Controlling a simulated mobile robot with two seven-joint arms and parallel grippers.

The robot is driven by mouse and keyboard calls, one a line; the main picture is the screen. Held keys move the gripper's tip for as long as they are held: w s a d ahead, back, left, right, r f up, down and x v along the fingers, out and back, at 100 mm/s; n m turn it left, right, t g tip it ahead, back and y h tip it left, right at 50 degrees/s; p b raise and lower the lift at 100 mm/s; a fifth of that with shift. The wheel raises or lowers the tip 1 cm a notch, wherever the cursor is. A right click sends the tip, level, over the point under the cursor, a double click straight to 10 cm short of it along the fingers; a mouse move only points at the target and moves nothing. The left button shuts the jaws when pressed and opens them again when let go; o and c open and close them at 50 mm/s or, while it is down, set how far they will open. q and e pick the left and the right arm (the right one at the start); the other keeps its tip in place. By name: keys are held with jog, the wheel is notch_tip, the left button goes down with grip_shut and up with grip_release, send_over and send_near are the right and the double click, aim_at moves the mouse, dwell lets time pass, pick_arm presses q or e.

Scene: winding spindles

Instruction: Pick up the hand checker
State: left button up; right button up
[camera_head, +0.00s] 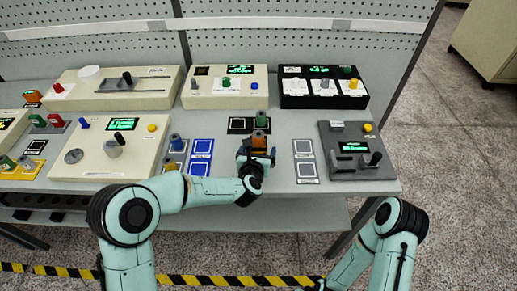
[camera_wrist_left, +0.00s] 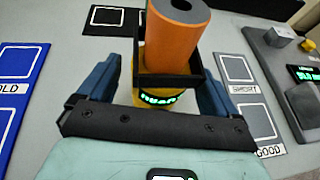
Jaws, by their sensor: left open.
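The hand checker (camera_wrist_left: 160,98) appears in the left wrist view as a yellow body with a green lit display and a black square frame on top. An orange cylinder with a grey bore (camera_wrist_left: 178,35) stands upright in the frame. In the head view the orange cylinder (camera_head: 259,139) shows at the front middle of the bench. My left gripper (camera_wrist_left: 155,90) is open, its blue fingers on either side of the checker, with gaps visible at both sides. The gripper (camera_head: 257,157) hides most of the checker in the head view. My right gripper is out of view.
Blue-framed squares (camera_head: 201,157) lie left of the gripper, and grey label squares (camera_head: 305,160) lie right. A dark grey station (camera_head: 357,150) stands farther right. A green cylinder (camera_head: 261,119) stands behind the checker.

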aim_at(259, 134)
pick_arm(q)
jog(key=shift+w+d+f, duration=0.1)
jog(key=shift+w+f, duration=0.15)
jog(key=shift+w, duration=0.45)
jog(key=shift+s, duration=0.15)
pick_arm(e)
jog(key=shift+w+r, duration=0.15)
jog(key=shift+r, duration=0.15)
pick_arm(q)
jog(key=c, duration=1.6)
jog(key=shift+r, duration=0.1)
jog(key=shift+r, duration=0.1)
notch_tip(259, 134, up, 10)
jog(key=shift+f+p, duration=0.2)
jog(key=shift+p, duration=0.25)
notch_tip(259, 134, up, 10)
jog(key=shift+r+p, duration=0.1)
jog(key=shift+p, duration=1)
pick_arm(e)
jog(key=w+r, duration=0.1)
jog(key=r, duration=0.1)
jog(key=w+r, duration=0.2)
